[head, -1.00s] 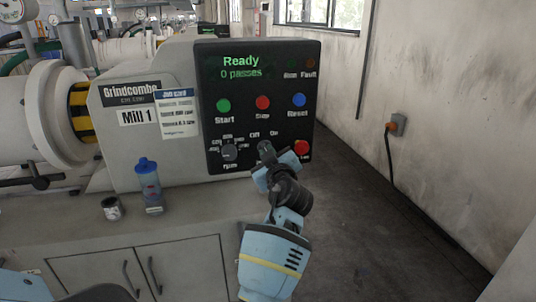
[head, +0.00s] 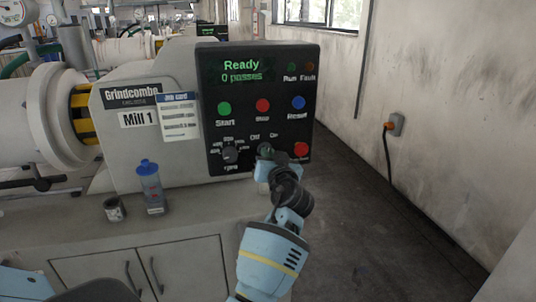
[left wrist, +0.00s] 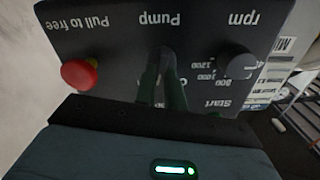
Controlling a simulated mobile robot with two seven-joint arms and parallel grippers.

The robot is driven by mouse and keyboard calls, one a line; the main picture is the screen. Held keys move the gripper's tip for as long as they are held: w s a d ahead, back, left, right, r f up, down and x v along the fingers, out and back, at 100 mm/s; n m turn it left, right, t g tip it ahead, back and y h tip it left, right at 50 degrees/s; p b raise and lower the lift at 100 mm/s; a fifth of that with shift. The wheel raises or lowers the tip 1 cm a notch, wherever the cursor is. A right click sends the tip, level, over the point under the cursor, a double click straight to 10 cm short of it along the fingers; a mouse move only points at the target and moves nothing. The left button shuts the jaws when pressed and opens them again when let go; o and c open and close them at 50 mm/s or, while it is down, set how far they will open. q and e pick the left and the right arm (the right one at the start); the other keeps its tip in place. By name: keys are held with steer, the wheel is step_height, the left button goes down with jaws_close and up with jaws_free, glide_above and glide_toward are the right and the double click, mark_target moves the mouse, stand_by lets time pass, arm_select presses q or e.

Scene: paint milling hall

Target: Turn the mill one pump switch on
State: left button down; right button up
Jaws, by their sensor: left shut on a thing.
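The Mill 1 control panel (head: 240,190) faces me, with a dark pump switch (head: 265,149) low on it, below the Off and On marks. My left gripper (head: 264,158) is at this switch and shut on it. In the left wrist view the two dark fingers (left wrist: 165,85) reach to the panel just by the upside-down Pump label (left wrist: 158,19). The fingers hide most of the switch, so I cannot tell which mark it points to. The display (head: 241,70) reads Ready, 0 passes. My right gripper is not in view.
A red stop button (head: 301,149) sits close right of the switch, and the rpm knob (head: 230,153) is to its left. Start, stop and reset buttons are above. A blue-capped bottle (head: 149,187) and a small jar (head: 115,210) stand on the bench. Floor right of the mill is clear.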

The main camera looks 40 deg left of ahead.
arm_select(q)
steer(key=shift+r+m+p, duration=0.1)
steer(key=shift+m+p, duration=0.2)
steer(key=shift+m, duration=1)
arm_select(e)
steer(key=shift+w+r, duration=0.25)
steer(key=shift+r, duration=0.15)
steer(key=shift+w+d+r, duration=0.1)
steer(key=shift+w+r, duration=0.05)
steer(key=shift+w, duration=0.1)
arm_select(q)
steer(key=c, duration=1.5)
jaws_free()
steer(key=shift+d, duration=0.1)
